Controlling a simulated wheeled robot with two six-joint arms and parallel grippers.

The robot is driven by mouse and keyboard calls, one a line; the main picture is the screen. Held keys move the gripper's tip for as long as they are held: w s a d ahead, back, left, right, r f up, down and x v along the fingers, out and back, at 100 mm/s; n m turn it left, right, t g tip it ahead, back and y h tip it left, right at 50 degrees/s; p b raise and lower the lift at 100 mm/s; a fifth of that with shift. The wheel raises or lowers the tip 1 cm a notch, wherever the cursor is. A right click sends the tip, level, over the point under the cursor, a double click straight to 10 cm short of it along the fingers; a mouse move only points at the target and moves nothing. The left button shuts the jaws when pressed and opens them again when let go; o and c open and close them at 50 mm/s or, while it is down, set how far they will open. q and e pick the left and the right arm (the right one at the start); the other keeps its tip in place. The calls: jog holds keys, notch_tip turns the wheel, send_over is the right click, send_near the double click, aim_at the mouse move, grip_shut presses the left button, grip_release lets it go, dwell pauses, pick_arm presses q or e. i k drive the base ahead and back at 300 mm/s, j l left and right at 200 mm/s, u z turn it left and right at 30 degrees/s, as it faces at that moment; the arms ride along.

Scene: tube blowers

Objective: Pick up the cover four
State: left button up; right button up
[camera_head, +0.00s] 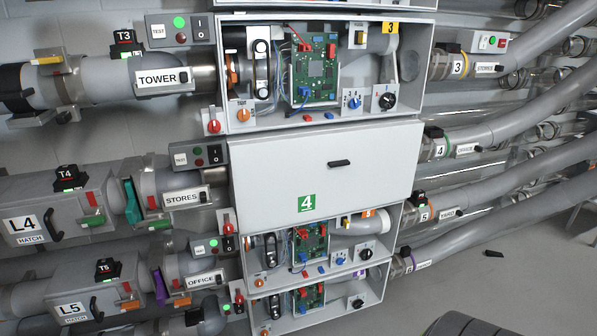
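Cover four (278,180) is a flat white rectangular panel with a green label marked 4 (306,203) near its lower edge. It has a small black handle (339,163) right of its centre. The cover sits over the front of one box in the central stack, between an open box above and open boxes below. What is behind it is hidden. Neither of my grippers shows in the head view.
The open box above (322,119) is marked 3 and holds a green circuit board (315,68). Grey pipes run left and right of the stack. A small dark object (493,253) lies on the clear floor (470,285) at right. A black tyre-like object (465,325) is at the bottom.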

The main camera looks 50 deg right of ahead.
aim_at(277, 181)
jog(key=z, duration=1.75)
